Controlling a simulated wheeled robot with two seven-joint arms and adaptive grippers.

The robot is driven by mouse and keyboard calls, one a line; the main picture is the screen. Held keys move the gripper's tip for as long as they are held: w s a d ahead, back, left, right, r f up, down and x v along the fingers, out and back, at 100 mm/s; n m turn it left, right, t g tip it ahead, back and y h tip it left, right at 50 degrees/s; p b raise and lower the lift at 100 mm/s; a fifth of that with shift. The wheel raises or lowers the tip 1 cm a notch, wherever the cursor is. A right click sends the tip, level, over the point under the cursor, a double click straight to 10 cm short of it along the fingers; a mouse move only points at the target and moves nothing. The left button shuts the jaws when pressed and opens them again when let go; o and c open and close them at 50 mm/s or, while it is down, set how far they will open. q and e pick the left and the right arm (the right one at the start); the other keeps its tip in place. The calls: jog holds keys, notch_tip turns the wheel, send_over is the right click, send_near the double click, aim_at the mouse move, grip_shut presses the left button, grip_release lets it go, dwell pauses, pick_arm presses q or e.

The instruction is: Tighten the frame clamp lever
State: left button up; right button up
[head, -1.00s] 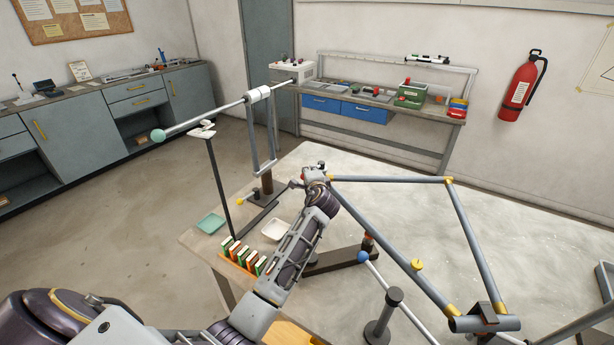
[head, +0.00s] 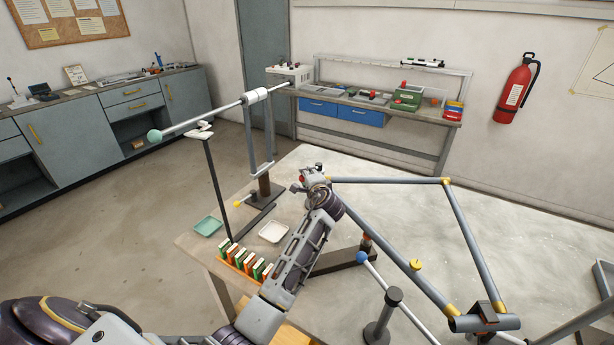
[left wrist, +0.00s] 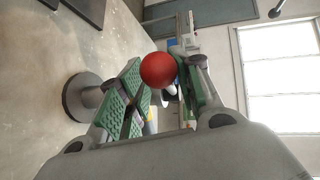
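A round red knob (left wrist: 158,70) sits between the fingertips of my left gripper in the left wrist view. A short pale stem shows just beyond it. The green-padded fingers (left wrist: 160,88) stand apart on either side of the knob, which covers part of the right-hand pad. I cannot tell whether both pads press on it. The lever's body is mostly hidden. My right gripper is out of view.
A tall post with a long ball-ended bar (head: 205,121) stands left of my gripper. A green tray (head: 208,226), a white tray (head: 273,231) and a rack of coloured blocks (head: 240,262) lie near the left edge. A blue-ended rod (head: 376,275) stands right of my arm.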

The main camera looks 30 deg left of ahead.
pick_arm(q)
jog(key=shift+w+r, duration=0.1)
jog(key=shift+r, duration=0.05)
jog(key=v, duration=1.2)
dwell(0.3)
dwell(0.5)
